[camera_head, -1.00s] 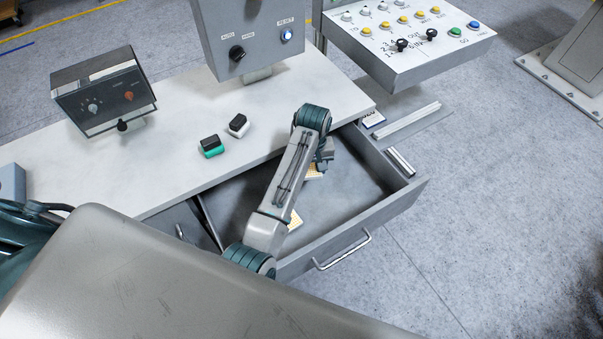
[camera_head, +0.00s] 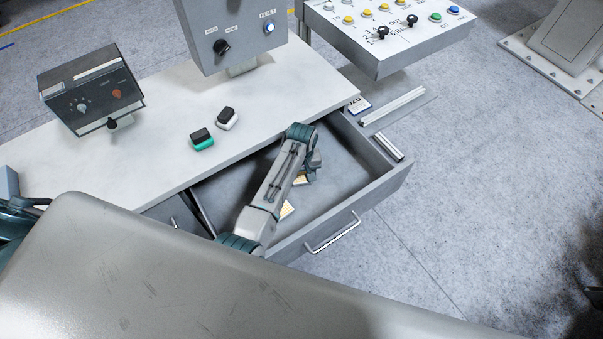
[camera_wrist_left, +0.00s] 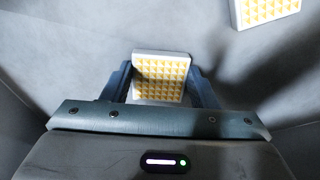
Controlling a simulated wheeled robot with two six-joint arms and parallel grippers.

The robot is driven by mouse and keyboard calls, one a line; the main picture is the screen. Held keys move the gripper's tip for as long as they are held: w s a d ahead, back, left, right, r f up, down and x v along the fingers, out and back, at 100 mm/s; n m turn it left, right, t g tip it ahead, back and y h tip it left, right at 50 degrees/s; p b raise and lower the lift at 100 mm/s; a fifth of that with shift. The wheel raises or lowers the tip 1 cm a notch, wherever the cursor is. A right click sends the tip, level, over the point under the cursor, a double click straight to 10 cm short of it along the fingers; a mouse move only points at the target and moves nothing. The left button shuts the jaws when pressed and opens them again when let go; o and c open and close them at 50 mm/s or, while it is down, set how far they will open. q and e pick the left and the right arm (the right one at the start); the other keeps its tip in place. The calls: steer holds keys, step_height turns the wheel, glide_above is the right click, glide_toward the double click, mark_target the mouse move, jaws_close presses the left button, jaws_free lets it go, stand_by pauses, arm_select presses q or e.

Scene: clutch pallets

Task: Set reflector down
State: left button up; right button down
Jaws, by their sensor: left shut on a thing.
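A reflector (camera_wrist_left: 160,76), a pale square plate with a grid of orange-yellow cells, is between the two fingers of my left gripper (camera_wrist_left: 160,84), which is shut on it. In the head view my left gripper (camera_head: 311,166) is inside the open drawer (camera_head: 372,193), partly hidden by its own arm. The held reflector shows there only as a small yellow edge (camera_head: 301,180). A second reflector (camera_wrist_left: 266,10) lies on the drawer floor, apart from the held one; it also shows in the head view (camera_head: 287,209). I cannot tell whether the held reflector touches the floor. My right gripper is not in view.
The drawer's front wall with its handle (camera_head: 332,233) and its side walls surround the arm. The white table (camera_head: 165,165) overhangs the back. A green-and-black block (camera_head: 202,140) and a white-and-black block (camera_head: 227,119) stand on it. The drawer's right part is bare.

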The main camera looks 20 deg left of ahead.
mark_target(302, 178)
arm_select(q)
steer(key=o, duration=0.8)
steer(key=shift+f, duration=0.15)
steer(key=shift+c, duration=0.2)
steer(key=shift+o, duration=1.3)
steer(key=shift+r, duration=0.6)
step_height(302, 178, up, 11)
steer(key=b, duration=0.1)
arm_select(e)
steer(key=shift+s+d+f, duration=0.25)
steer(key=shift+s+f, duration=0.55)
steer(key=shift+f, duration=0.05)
arm_select(q)
steer(key=shift+r, duration=0.1)
